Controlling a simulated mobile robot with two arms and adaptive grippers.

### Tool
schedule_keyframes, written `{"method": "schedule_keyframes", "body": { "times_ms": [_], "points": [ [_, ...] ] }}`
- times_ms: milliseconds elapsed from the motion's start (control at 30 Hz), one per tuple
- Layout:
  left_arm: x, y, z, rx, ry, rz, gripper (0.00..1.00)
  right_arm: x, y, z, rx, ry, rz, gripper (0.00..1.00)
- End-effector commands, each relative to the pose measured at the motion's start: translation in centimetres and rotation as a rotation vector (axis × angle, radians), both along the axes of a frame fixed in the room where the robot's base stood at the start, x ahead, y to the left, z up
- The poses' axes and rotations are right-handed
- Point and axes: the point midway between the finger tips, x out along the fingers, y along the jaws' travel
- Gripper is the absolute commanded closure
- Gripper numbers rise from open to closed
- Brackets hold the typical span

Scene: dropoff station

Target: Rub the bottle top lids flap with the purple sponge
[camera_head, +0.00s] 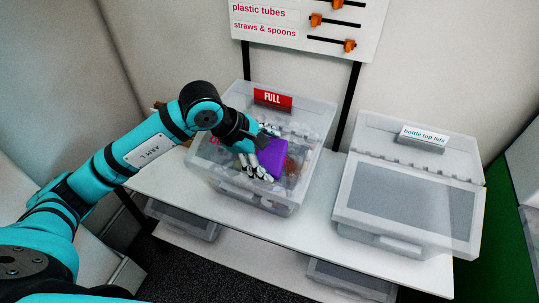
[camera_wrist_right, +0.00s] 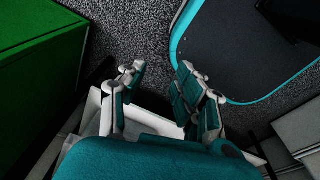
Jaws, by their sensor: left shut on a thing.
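The purple sponge (camera_head: 271,157) is in my left gripper (camera_head: 258,168), over the open left bin in the head view. My left gripper is shut on it. The bottle top lids bin (camera_head: 345,215) stands on the right side of the shelf, with a white label (camera_head: 422,138) at its back. Its clear flap (camera_head: 400,205) covers the front part of the bin and looks closed. My right gripper (camera_wrist_right: 160,90) shows only in the right wrist view; its fingers are spread apart with nothing between them.
The left bin (camera_head: 312,170) holds a jumble of small items and has a red FULL sign (camera_head: 272,98). A white shelf (camera_head: 318,222) carries both bins, with a narrow bare gap between them. A sign board (camera_head: 300,30) hangs behind. More clear bins (camera_head: 185,220) sit below.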

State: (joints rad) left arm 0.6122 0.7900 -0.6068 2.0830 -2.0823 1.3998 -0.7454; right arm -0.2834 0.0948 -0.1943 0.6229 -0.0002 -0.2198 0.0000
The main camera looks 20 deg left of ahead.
Motion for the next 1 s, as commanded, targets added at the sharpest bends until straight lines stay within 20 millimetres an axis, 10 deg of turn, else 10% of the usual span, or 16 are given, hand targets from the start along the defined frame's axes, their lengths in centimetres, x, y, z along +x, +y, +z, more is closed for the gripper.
{"method": "schedule_keyframes", "body": {
  "times_ms": [267,1000],
  "points": [
    [1.1,-0.2,-3.1,-0.001,0.0,-0.003,0.4,-3.2,2.8,-1.9,0.032,0.045,0.004,0.67],
    [1.9,-0.2,-4.6,0.0,0.0,-0.005,0.4,-1.2,0.9,-2.4,0.011,0.014,-0.001,0.67]
  ]
}}
